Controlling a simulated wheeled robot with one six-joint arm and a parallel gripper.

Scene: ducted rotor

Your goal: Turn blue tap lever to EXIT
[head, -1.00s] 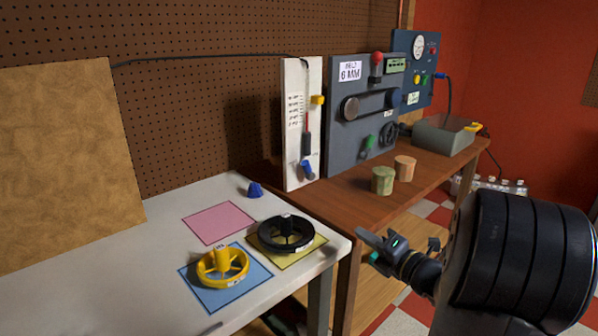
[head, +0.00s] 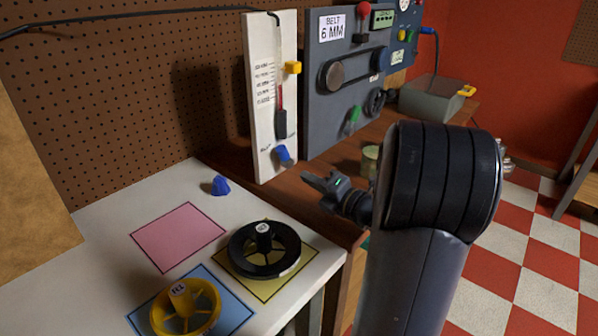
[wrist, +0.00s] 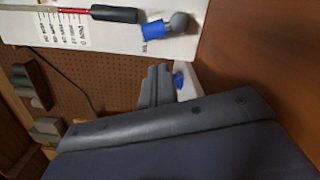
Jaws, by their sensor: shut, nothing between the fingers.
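The blue tap lever (head: 284,154) is at the foot of the white gauge panel (head: 262,120), below a red-filled tube with a dark lower end. In the wrist view, the blue tap lever (wrist: 153,29) shows beside a grey round knob, near the top. Small print beside it is too small to read. My gripper (head: 312,178) is shut and empty, in front of the wooden bench and a little right of and below the lever in the head view. It appears apart from the lever. In the wrist view, my gripper (wrist: 158,72) shows near the middle, below the lever.
A yellow knob (head: 292,68) sits higher on the panel's edge. The grey belt machine (head: 318,115) stands just right. A green cylinder (head: 371,158) is on the bench behind my arm.

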